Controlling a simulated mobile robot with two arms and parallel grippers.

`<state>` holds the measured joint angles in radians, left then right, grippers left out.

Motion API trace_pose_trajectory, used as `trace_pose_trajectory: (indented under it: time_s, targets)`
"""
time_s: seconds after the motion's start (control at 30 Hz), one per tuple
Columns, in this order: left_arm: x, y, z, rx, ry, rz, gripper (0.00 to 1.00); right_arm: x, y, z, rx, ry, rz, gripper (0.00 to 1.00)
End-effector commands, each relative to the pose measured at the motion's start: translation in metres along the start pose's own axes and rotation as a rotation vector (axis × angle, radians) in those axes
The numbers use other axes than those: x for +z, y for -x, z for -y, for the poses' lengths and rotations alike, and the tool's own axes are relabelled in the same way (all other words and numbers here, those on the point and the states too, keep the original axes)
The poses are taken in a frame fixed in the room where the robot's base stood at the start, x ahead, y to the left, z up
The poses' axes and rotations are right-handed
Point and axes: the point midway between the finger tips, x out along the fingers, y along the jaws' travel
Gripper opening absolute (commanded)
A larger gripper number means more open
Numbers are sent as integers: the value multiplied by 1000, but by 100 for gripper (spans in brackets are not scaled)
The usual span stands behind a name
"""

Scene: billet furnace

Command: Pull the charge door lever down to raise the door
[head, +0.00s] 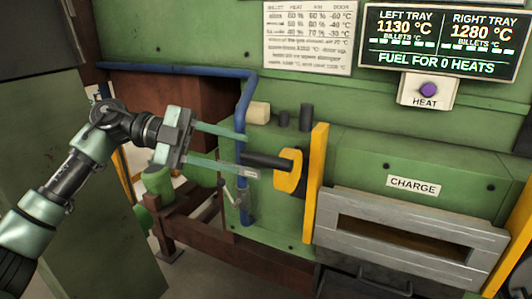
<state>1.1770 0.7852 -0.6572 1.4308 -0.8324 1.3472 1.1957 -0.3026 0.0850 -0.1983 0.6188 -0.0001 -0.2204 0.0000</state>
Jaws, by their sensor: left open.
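The charge door lever is a black bar (262,159) on a yellow hub (287,172), sticking out to the left, roughly level. My left gripper (250,155) is open, with its two pale green fingers pointing right. One finger is above the lever's free end and one below it. I cannot tell whether either finger touches the bar. The charge door (345,208) is a grey metal panel with a dark brownish slot, under the white CHARGE label (413,187). My right gripper is not in view.
Yellow upright guides (316,182) flank the door. A blue pipe (243,100) runs behind my left gripper. A small valve handle (236,194) sits below. A display (445,42) reads left tray 1130 °C and right tray 1280 °C, above a purple HEAT button (428,90).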

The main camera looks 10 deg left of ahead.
Motion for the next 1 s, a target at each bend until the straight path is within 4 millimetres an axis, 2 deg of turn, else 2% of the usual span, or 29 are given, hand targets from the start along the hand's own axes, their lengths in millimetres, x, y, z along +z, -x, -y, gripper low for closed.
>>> trace_pose_trajectory:
  time_s: [0.4,0.6,0.8,0.83,0.97,1.0]
  targets:
    - [-2,-62,2,-2,0,-5,43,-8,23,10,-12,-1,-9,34]
    - [0,-72,1,-4,0,-3,43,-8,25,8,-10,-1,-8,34]
    - [0,-72,0,-4,0,-3,43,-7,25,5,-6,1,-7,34]
    - [0,-72,0,-4,0,-3,38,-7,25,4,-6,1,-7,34]
    - [0,-72,0,-4,0,-3,1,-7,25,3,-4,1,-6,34]
    - [0,-72,0,-4,0,-3,0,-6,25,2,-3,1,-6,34]
